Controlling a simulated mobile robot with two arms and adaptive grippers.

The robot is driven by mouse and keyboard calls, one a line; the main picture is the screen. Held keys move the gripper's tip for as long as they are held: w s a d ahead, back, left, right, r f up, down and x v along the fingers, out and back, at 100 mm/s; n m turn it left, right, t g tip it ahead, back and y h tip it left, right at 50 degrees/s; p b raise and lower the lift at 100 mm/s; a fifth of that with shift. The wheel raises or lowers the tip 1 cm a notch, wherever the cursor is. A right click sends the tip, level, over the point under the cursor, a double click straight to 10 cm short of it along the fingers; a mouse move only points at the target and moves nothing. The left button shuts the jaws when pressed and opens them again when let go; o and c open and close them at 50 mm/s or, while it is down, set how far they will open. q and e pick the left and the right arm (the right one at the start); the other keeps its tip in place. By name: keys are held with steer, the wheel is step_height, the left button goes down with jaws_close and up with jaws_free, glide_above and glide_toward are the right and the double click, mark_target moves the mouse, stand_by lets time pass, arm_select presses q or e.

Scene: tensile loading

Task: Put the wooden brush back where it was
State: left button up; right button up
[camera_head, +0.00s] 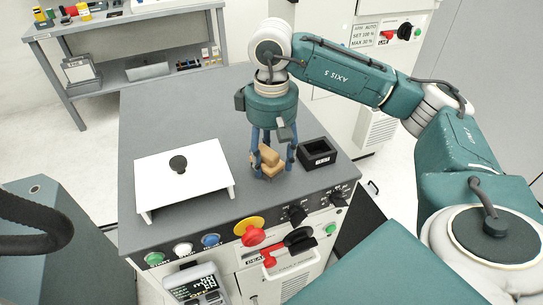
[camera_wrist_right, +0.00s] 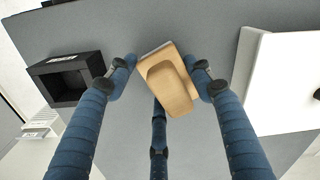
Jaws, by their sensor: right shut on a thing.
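The wooden brush (camera_head: 269,158) is a light tan block with a raised grip. It is at the grey bench top, between the white platform and the black box. My right gripper (camera_head: 270,165) points down with its blue fingers around the brush and is shut on it. In the right wrist view the brush (camera_wrist_right: 168,82) sits tilted between the fingertips of the gripper (camera_wrist_right: 165,80). I cannot tell whether the brush touches the bench top. My left gripper is not in view.
A white platform (camera_head: 200,188) with a black knob stands left of the brush on the grey bench (camera_head: 200,110). A small open black box (camera_head: 317,153) stands right of it. Buttons and switches line the bench front. The back of the bench top is clear.

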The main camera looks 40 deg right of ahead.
mark_target(272, 149)
steer(key=o, duration=0.9)
steer(key=shift+f, duration=0.1)
steer(key=o, duration=0.3)
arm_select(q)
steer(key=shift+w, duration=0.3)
arm_select(e)
steer(key=shift+r, duration=0.2)
steer(key=shift+w+r, duration=0.1)
steer(key=shift+r, duration=0.15)
arm_select(q)
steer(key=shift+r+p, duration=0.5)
steer(key=shift+p, duration=0.05)
arm_select(e)
step_height(272, 149, up, 11)
steer(key=shift+r, duration=0.2)
